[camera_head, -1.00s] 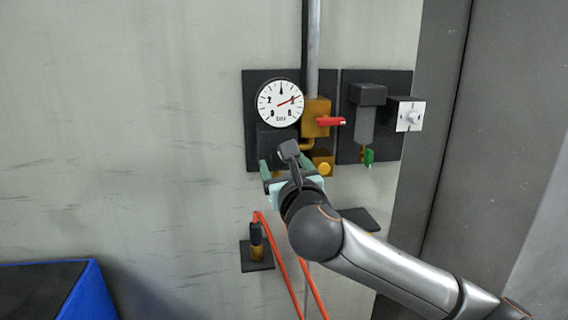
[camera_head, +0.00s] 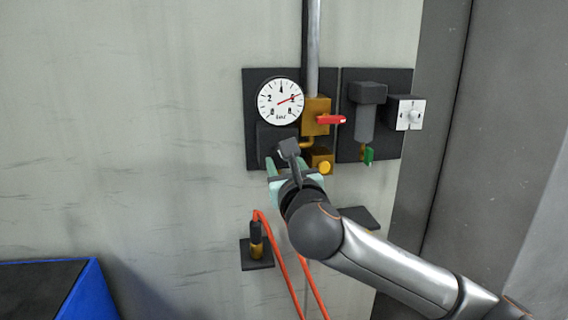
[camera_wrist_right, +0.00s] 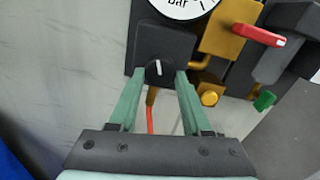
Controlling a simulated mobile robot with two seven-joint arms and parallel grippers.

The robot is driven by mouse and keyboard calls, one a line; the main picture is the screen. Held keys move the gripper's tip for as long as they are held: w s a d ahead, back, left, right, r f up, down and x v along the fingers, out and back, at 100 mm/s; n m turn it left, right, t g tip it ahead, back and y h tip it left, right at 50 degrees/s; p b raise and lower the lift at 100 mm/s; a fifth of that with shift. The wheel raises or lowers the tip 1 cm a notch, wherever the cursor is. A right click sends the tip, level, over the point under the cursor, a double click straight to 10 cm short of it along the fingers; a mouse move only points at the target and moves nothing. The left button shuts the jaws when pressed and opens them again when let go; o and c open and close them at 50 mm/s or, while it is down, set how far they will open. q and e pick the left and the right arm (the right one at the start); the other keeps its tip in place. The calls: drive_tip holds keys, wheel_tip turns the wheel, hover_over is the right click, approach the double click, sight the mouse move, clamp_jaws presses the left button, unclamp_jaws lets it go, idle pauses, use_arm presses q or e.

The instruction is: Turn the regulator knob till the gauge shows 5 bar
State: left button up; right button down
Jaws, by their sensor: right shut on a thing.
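The round white gauge (camera_head: 280,101) is on the dark wall panel. Its red needle points right and slightly up, at or close to the 6 mark. The dark regulator block (camera_wrist_right: 165,45) is below it, with a black round knob (camera_wrist_right: 158,72) bearing a white line. My right gripper (camera_wrist_right: 161,73) has its green fingertips on either side of the knob and is shut on it. In the head view my right gripper (camera_head: 283,165) hides the knob. The gauge is cut off at the top in the wrist view. My left gripper is not in view.
A brass valve with a red lever (camera_head: 331,120) and a yellow button (camera_head: 324,167) sit close right of the gripper. A filter (camera_head: 366,120) and white dial (camera_head: 410,114) are farther right. An orange hose (camera_head: 279,250) hangs below. A blue-edged box (camera_head: 95,290) is lower left.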

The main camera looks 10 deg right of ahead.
drive_tip(key=shift+m+p, duration=1.1)
drive_tip(key=shift+m, duration=0.4)
drive_tip(key=shift+a+m+p, duration=0.1)
drive_tip(key=shift+m+p, duration=0.35)
drive_tip(key=shift+m, duration=1.15)
drive_tip(key=shift+c, duration=1.8)
unclamp_jaws()
drive_tip(key=s+b, duration=0.1)
drive_tip(key=s, duration=1.1)
drive_tip(key=shift+s+d+b, duration=0.2)
drive_tip(key=shift+s+b, duration=0.05)
drive_tip(key=shift+b, duration=0.1)
